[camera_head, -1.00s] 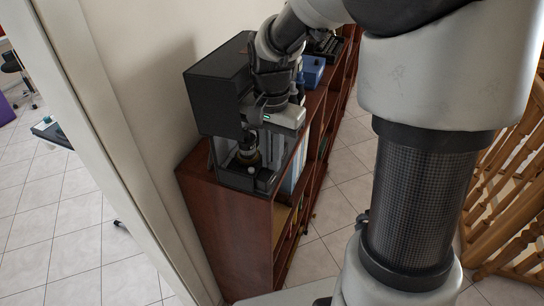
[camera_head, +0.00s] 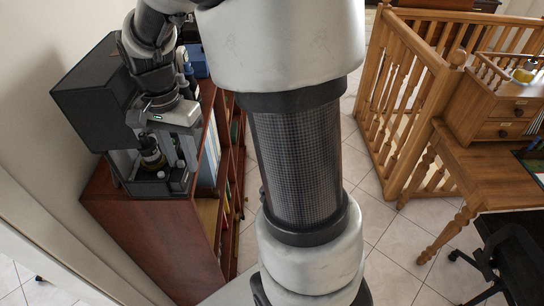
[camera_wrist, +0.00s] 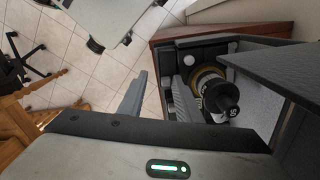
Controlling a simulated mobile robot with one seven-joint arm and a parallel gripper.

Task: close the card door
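A dark boxy machine (camera_head: 88,100) stands on the brown bookcase, with its lower front open. In the wrist view a dark flat panel (camera_wrist: 280,68) of it juts out at the right; I cannot tell for sure that this is the card door. A dark bottle-like part with a black cap (camera_wrist: 226,98) sits inside the opening; it also shows in the head view (camera_head: 150,152). My gripper (camera_wrist: 158,88) is at the machine's open front, its two grey fingers apart and floor visible between them. In the head view my wrist hides part of the front.
The bookcase (camera_head: 150,235) has open shelves with books on its right side. A blue box (camera_head: 197,62) stands behind the machine. A wall is close on the left. A wooden railing (camera_head: 410,100), a desk (camera_head: 490,170) and a black chair (camera_head: 510,265) are at the right.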

